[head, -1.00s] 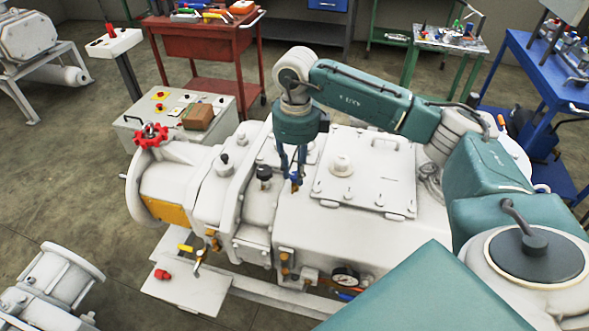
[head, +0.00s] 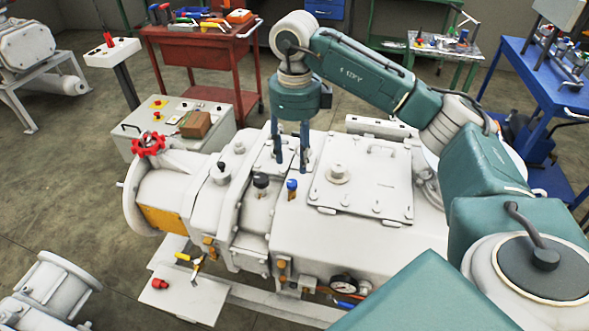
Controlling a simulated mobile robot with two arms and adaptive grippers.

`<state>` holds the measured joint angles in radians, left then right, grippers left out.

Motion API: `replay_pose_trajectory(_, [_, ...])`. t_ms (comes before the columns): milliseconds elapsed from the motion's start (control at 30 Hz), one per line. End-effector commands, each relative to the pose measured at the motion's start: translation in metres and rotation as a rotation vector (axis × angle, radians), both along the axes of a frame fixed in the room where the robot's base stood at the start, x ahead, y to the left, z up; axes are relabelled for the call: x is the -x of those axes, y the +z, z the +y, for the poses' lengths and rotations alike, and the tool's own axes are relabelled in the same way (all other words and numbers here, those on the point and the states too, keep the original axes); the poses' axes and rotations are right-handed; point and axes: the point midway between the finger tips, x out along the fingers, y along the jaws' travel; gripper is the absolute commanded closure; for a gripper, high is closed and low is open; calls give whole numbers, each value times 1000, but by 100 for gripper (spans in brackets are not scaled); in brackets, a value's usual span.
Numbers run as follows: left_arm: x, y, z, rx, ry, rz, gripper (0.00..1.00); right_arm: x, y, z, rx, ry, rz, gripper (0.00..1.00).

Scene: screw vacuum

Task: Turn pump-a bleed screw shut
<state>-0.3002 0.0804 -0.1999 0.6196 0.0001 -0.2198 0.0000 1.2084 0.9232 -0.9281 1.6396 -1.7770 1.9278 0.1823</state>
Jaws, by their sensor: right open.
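The large white pump (head: 345,245) fills the middle of the head view. A small upright screw with a blue top (head: 291,186) stands on its upper face, left of the bolted cover plate; I take it for the bleed screw. My right gripper (head: 291,168) points down just above and behind this screw in the picture. Its two fingers are spread apart with nothing between them. The screw's blue top shows clear below the fingers. My left gripper is not in view.
A black-capped fitting (head: 261,184) stands just left of the screw. The cover plate (head: 362,187) with knob and handles lies to the right. A red handwheel (head: 148,146) is at the pump's left end. A red tool cart (head: 200,50) stands behind.

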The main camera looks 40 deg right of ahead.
Motion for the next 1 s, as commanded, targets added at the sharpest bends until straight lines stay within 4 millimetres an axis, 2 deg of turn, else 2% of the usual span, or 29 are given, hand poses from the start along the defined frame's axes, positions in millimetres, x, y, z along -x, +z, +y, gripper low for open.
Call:
replay_pose_trajectory(100, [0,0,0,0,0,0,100,0,22,-1,0,-2,-3,57])
replay_pose_trajectory(300, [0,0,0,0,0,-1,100,1,39,-1,0,-2,-1,57])
replay_pose_trajectory(867, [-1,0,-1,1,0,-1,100,1,40,-1,-1,-2,0,57])
replay_pose_trajectory(967, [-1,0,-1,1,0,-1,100,-1,34,10,-27,16,-4,57])
replay_pose_trajectory(1000, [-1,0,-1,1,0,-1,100,-2,30,21,-56,33,-11,57])
